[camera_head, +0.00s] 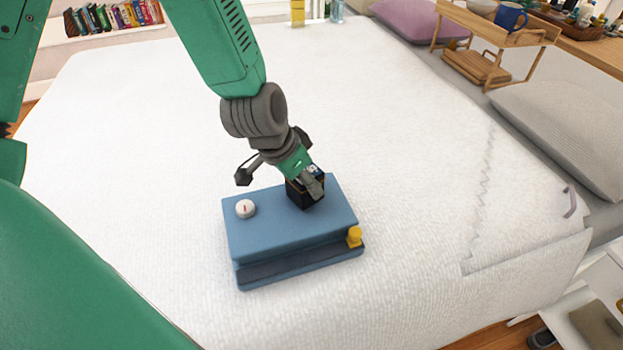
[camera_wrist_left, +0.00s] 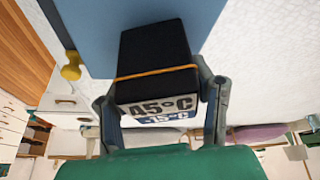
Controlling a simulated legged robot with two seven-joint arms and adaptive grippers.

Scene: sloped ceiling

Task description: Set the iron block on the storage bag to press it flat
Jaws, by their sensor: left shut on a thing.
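The blue storage bag (camera_head: 275,225) lies on the white bed, a thick slab with a dark band along its front side. The iron block (camera_head: 297,196) is black and sits at or just above the bag's top, toward its back right. I cannot tell whether it touches. My left gripper (camera_head: 308,182) is shut on the block from above. In the left wrist view the block (camera_wrist_left: 155,48) shows an orange band and a white label between the fingers of my left gripper (camera_wrist_left: 160,105), with the blue bag (camera_wrist_left: 95,25) behind it. My right gripper is not in view.
A white round disc (camera_head: 245,208) lies on the bag's left part. The bed (camera_head: 150,120) is clear around the bag. A wooden tray stand (camera_head: 492,45) and grey pillow (camera_head: 565,130) are farther right.

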